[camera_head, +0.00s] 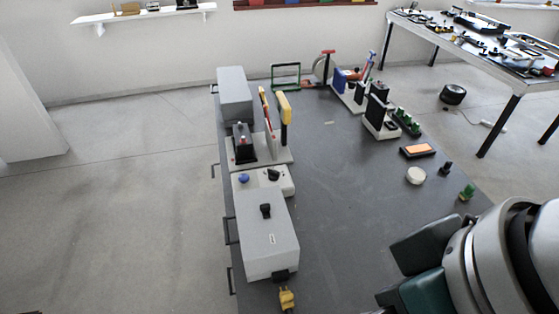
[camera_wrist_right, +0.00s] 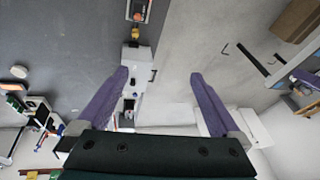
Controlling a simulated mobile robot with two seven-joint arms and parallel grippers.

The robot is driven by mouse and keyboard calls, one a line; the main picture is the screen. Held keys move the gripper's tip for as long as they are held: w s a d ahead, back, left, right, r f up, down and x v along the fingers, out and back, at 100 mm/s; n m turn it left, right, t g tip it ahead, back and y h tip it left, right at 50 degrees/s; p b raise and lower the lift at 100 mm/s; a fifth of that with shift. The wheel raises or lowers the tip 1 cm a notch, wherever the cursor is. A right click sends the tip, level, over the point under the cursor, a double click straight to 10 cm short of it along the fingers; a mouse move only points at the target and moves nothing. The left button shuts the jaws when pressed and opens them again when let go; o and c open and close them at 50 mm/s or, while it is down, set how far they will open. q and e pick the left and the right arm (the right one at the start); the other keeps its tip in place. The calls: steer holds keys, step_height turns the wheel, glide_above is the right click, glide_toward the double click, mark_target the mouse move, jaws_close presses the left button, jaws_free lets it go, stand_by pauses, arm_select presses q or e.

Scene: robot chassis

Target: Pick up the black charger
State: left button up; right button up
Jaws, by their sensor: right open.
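I cannot tell for certain which thing is the black charger. A small black block (camera_head: 446,168) lies on the right side of the dark workbench (camera_head: 340,215). A black unit with a white base (camera_head: 383,125) stands farther back; a similar black-and-white unit shows at the left of the right wrist view (camera_wrist_right: 38,112). My right arm reaches in at the lower right of the head view, its fingers not clear there. In the right wrist view my right gripper (camera_wrist_right: 159,75) has its two purple fingers wide apart with nothing between them held. My left gripper is not in view.
Grey boxes (camera_head: 268,238) line the bench's left edge, with a yellow plug (camera_head: 287,298) at the front. An orange-topped black box (camera_head: 418,151), a white disc (camera_head: 416,175) and green pieces (camera_head: 467,192) lie at the right. The bench's middle is clear.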

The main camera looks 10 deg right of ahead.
steer(key=w+f+g+b, duration=0.1)
steer(key=w+f+b, duration=0.1)
steer(key=f+b, duration=0.9)
steer(key=w+a+f+m+g+h+b, duration=0.1)
steer(key=w+f+b, duration=0.1)
steer(key=f+b, duration=1)
steer(key=w+f+g+h+b, duration=0.1)
steer(key=w+f+b, duration=0.1)
steer(key=f+b, duration=1)
steer(key=shift+w+a+f+m, duration=0.15)
steer(key=shift+w+a+f, duration=0.05)
steer(key=shift+f, duration=0.45)
steer(key=shift+w+a+f+m, duration=0.15)
steer(key=shift+f, duration=0.45)
steer(key=shift+w+d+f+h+b, duration=0.1)
steer(key=shift+f+h+b, duration=0.2)
steer(key=shift+f+b, duration=0.05)
step_height(320, 180, down, 4)
steer(key=shift+f+b, duration=0.1)
steer(key=shift+b, duration=0.4)
steer(key=f+b, duration=0.1)
steer(key=f, duration=0.4)
steer(key=shift+d+f, duration=0.1)
steer(key=shift+d, duration=0.1)
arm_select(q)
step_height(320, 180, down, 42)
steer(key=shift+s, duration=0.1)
